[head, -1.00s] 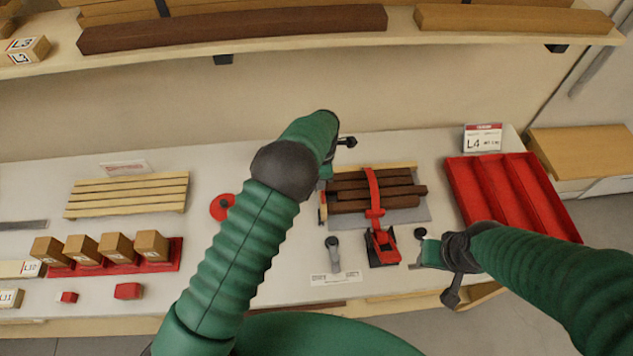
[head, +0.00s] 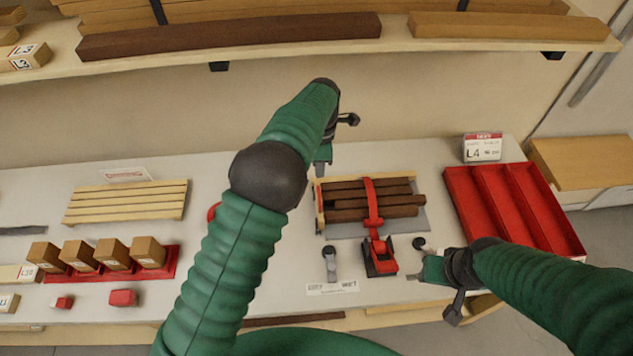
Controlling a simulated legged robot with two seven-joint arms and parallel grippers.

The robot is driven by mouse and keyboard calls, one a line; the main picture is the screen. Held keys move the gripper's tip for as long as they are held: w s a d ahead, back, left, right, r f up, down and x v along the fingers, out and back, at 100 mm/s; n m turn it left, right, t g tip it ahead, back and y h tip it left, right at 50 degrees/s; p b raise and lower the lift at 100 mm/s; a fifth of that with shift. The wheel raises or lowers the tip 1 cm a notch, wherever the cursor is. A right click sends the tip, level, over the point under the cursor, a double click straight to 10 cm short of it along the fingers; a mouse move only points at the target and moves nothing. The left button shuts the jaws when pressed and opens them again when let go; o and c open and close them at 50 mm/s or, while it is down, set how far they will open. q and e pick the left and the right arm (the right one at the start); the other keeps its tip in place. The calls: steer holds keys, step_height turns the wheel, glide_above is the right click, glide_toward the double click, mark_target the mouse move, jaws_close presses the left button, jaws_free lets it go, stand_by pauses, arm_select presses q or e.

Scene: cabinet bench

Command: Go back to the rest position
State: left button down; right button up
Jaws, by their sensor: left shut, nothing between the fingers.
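My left arm comes up from the bottom and bends over the bench. My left gripper (head: 322,168) points down at the back left corner of the strapped brown bars (head: 370,199); it is shut with nothing in it. My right gripper (head: 424,272) hangs near the bench's front edge, right of the red ratchet (head: 380,257). Its fingers are too small to tell open from shut. A red strap (head: 371,203) runs across the brown bars, which lie on a grey plate.
A red compartment tray (head: 457,193) stands at the right, with an L4 sign (head: 482,148) behind it. A slatted wooden rack (head: 126,202) and several wooden blocks on a red base (head: 165,268) are at the left. A shelf with long beams (head: 235,37) hangs above the back.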

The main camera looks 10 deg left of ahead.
arm_select(q)
steer(key=shift+a+r, duration=0.2)
steer(key=shift+r, duration=0.25)
arm_select(e)
steer(key=shift+a, duration=0.4)
arm_select(q)
steer(key=shift+d, duration=0.1)
arm_select(e)
steer(key=shift+d, duration=0.1)
